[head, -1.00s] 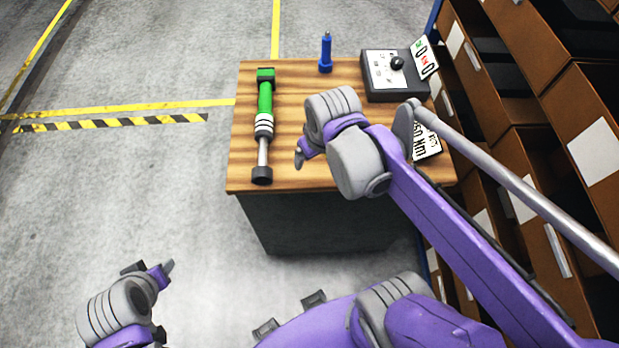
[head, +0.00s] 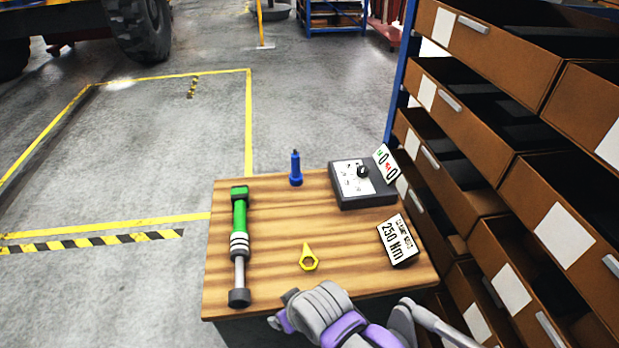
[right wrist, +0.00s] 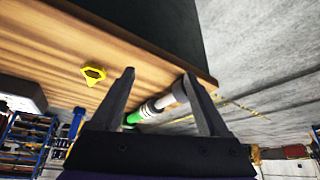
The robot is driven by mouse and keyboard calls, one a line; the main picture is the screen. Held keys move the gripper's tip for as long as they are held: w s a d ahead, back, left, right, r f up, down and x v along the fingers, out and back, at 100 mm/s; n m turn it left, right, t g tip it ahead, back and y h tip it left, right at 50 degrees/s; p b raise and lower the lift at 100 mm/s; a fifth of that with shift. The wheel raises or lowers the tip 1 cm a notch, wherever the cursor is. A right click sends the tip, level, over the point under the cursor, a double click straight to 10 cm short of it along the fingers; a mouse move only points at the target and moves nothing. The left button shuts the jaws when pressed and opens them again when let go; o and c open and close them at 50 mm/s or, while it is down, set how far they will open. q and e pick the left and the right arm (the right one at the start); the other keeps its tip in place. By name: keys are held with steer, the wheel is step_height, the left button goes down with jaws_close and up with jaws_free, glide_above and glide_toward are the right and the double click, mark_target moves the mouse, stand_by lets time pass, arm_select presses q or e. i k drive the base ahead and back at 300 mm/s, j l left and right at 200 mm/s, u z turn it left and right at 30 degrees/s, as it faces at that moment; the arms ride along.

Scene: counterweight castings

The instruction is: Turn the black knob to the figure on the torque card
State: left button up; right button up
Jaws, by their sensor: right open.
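The black knob (head: 362,170) sits on top of a dark tester box (head: 352,203) at the table's back right. The torque card (head: 398,240) lies nearer the front at the right edge and reads 250 Nm. A small display (head: 385,161) tilts up behind the box and shows a 0 beside green marking and a 0 beside red. My right gripper (right wrist: 160,78) is open and empty. In the head view its wrist is at the table's front edge, well short of the knob, with its fingers mostly hidden. My left gripper is out of view.
Brown drawers (head: 475,170) rise close on the right.

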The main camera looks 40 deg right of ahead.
mark_target(362, 172)
steer(key=z, duration=1.7)
